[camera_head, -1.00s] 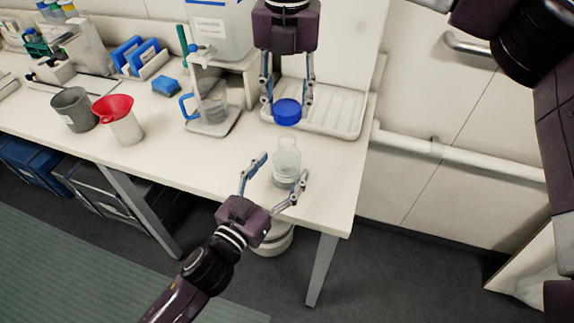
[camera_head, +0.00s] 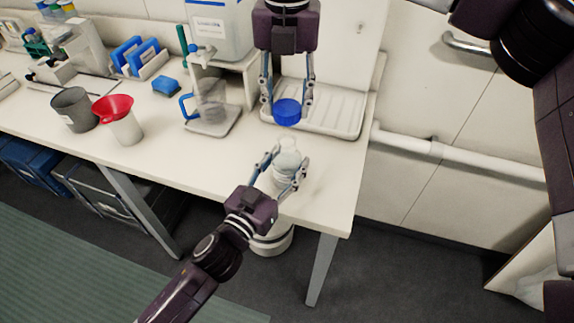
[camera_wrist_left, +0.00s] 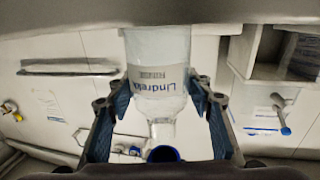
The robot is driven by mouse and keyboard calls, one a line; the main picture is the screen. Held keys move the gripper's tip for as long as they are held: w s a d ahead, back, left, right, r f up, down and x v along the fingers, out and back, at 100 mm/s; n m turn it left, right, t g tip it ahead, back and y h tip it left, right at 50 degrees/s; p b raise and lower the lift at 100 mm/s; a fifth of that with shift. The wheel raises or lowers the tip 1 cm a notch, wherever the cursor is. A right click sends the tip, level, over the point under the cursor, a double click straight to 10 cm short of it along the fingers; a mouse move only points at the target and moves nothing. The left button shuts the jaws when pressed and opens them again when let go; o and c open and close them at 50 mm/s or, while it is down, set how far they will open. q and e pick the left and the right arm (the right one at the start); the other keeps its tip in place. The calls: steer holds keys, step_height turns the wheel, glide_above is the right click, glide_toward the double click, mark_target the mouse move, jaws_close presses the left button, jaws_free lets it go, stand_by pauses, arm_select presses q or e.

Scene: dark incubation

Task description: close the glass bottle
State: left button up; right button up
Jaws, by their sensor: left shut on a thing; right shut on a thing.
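The clear glass bottle (camera_head: 288,155) stands upright near the front right of the white bench. It also shows in the left wrist view (camera_wrist_left: 158,85), with a printed label and its open neck pointing down the picture. My left gripper (camera_head: 287,165) is shut around the bottle's body, one finger on each side. The blue cap (camera_head: 287,113) is held by my right gripper (camera_head: 287,103), which points down and is shut on it. The cap is above and apart from the bottle's neck; it also shows near the neck in the left wrist view (camera_wrist_left: 163,154).
A white ribbed tray (camera_head: 345,122) lies behind the bottle. The bench's right edge (camera_head: 362,180) is close.

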mark_target(287, 122)
arm_select(q)
steer(key=c, duration=0.6)
steer(key=shift+c, duration=0.2)
arm_select(e)
steer(key=shift+f, duration=2.5)
steer(key=shift+f, duration=0.9)
arm_select(q)
jaws_close()
arm_select(e)
steer(key=shift+f, duration=0.55)
